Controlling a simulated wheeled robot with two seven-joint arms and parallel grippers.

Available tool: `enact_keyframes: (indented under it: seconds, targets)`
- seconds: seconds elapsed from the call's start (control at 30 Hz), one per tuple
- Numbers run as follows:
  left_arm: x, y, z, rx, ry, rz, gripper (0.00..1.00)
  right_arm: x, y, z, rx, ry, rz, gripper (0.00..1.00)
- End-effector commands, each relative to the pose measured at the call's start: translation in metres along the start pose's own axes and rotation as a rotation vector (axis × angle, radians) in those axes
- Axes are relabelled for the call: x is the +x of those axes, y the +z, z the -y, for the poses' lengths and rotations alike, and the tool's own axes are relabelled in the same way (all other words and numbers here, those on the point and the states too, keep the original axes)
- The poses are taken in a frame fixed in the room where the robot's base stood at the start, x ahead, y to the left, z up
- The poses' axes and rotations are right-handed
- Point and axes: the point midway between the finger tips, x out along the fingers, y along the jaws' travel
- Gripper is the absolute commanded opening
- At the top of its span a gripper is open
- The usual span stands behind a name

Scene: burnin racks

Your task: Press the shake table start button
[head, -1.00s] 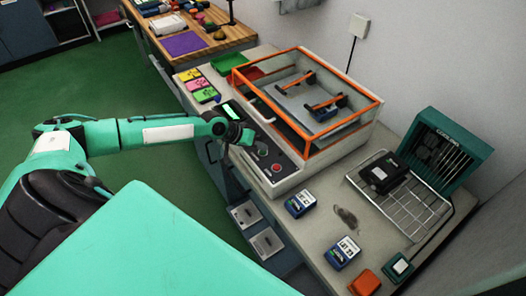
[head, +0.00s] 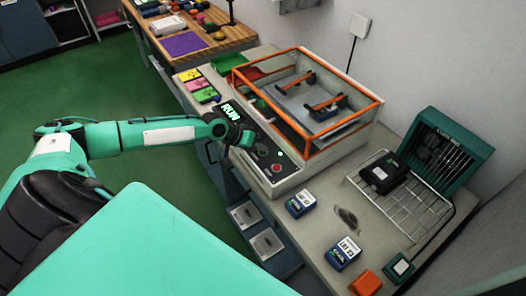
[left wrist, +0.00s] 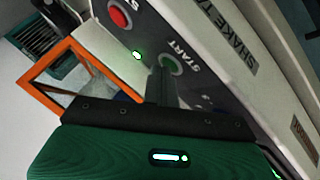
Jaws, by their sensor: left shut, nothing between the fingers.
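The shake table (head: 290,180) is a pale machine with an orange-framed clear cover and a dark front panel. Its display (head: 231,111) reads RUN. My left gripper (head: 257,147) is shut and empty, low over the panel. In the left wrist view its fingers (left wrist: 161,82) end right at the start button's edge; I cannot tell whether they touch. My right gripper is not in view.
Blue-labelled boxes (head: 301,204) stand on the bench right of the shake table. A wire rack (head: 415,212) with a black device stands before a teal fan unit (head: 447,147). Yellow, pink and green cards (head: 197,85) lie beyond my gripper.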

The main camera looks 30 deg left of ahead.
Motion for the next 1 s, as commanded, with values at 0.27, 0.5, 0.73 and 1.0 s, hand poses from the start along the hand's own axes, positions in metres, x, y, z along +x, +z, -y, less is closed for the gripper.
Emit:
enact_keyframes:
  seconds: [0.27,0.5,0.73,1.0]
  targets:
    - [-0.002,-0.001,-0.001,0.0,0.0,0.002,0.0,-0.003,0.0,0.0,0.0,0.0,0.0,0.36]
    - [-0.011,-0.007,-0.008,0.0,0.0,0.001,0.0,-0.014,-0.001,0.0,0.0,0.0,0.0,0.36]
    - [-0.011,-0.008,-0.009,0.0,0.0,0.001,0.0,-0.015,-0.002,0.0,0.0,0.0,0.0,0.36]
    - [-0.015,-0.011,-0.011,0.0,0.0,0.001,0.0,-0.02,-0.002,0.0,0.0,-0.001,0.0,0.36]
